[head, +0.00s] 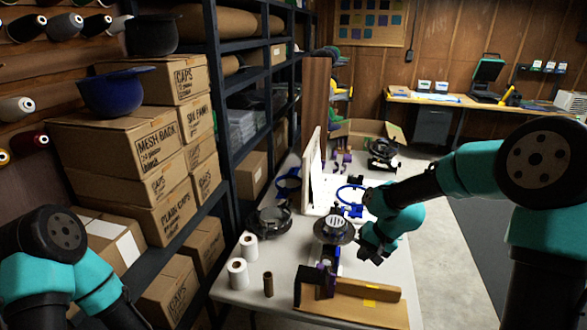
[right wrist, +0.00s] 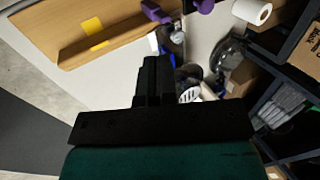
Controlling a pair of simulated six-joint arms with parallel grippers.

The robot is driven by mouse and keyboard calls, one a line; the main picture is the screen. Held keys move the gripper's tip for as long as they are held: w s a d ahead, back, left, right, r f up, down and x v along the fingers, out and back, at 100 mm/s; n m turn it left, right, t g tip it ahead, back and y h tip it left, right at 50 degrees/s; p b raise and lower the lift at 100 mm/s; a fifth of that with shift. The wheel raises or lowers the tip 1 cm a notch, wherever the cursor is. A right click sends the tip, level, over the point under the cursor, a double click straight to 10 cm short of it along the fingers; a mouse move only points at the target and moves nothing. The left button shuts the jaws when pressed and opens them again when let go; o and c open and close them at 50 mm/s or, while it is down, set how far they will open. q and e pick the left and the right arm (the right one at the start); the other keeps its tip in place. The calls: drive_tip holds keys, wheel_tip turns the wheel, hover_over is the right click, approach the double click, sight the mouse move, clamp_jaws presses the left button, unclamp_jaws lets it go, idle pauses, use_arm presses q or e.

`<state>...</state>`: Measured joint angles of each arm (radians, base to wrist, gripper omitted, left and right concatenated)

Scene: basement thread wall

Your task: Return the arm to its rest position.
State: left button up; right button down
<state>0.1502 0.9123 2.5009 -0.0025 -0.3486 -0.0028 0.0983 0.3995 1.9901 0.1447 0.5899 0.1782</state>
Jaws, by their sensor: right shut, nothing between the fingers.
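My right arm, teal and black, comes in from the right in the head view. Its black gripper (head: 372,250) hangs over the right side of the white table (head: 236,290), beside the dark round plate (head: 334,231) and above the wooden board (head: 352,306). In the right wrist view the right gripper's fingers (right wrist: 150,68) are together with nothing between them. My left arm (head: 55,262) shows at the lower left of the head view; its gripper is out of the frame.
White thread cones (head: 249,247), a brown tube (head: 268,284), a blue hoop (head: 352,195) and a black ring-shaped part (head: 269,221) stand on the table. Shelves with cardboard boxes (head: 152,137) line the left. Grey floor (head: 450,270) lies clear to the table's right.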

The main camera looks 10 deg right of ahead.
drive_tip(key=s+a+f+n, duration=0.1)
drive_tip(key=s+a+f, duration=0.1)
drive_tip(key=s+f, duration=0.4)
drive_tip(key=s+a+f+n, duration=0.1)
drive_tip(key=s+a+f, duration=0.2)
drive_tip(key=f, duration=0.9)
drive_tip(key=s+a+f+n+g+h, duration=0.1)
drive_tip(key=s+a+f, duration=0.2)
drive_tip(key=s+f, duration=0.6)
drive_tip(key=shift+a, duration=0.15)
drive_tip(key=shift+s, duration=0.1)
